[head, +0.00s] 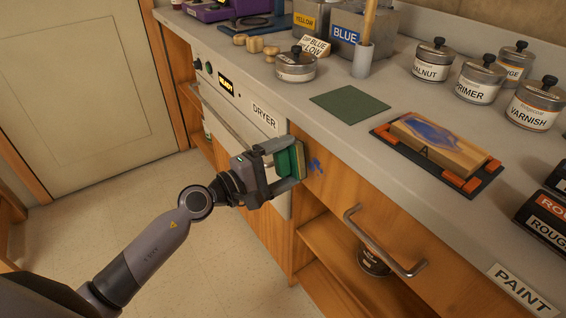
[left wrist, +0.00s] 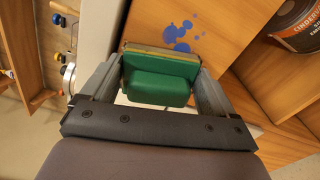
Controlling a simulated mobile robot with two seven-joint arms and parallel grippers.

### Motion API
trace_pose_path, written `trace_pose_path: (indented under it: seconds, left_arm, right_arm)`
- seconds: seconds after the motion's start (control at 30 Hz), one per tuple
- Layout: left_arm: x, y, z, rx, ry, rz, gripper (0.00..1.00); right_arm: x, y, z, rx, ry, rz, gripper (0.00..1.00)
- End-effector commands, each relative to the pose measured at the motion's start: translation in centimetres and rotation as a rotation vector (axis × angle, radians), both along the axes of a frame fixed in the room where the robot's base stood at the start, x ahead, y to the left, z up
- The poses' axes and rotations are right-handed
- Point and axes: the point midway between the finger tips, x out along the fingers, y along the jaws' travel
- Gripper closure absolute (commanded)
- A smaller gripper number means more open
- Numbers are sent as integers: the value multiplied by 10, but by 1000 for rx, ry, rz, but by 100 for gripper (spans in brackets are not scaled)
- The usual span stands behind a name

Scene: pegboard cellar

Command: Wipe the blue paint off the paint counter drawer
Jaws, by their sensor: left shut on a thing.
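My left gripper (head: 277,170) is shut on a green sponge (head: 287,163) with a tan face. The sponge also fills the jaws in the left wrist view (left wrist: 160,85). Its tan side faces the wooden drawer front (head: 340,190). Blue paint (head: 315,166) shows on the drawer front just right of the sponge, as a few splotches; in the left wrist view the blue paint (left wrist: 178,32) lies just beyond the sponge's edge. I cannot tell whether the sponge touches the wood. A metal bar handle (head: 385,245) is on the drawer front. My right gripper is not in view.
A dryer (head: 235,105) is set in the counter on the left. On the countertop are a green mat (head: 349,104), a board marked A (head: 440,145) in a clamp tray, and several lidded tins. An open shelf (head: 320,240) lies below the drawer, holding a can (head: 373,262). The floor at left is clear.

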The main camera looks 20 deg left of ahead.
Motion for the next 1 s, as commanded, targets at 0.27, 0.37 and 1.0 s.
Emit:
trace_pose_path:
  seconds: [0.27, 0.37, 1.0]
  left_arm:
    - [1, 0, 0, 0, 0, 0, 54]
    - [2, -2, 0, -1, -1, 0, 54]
    - [12, -10, 0, -1, -1, 0, 54]
  right_arm:
    - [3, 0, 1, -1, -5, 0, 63]
    - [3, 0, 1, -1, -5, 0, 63]
    - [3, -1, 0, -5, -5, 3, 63]
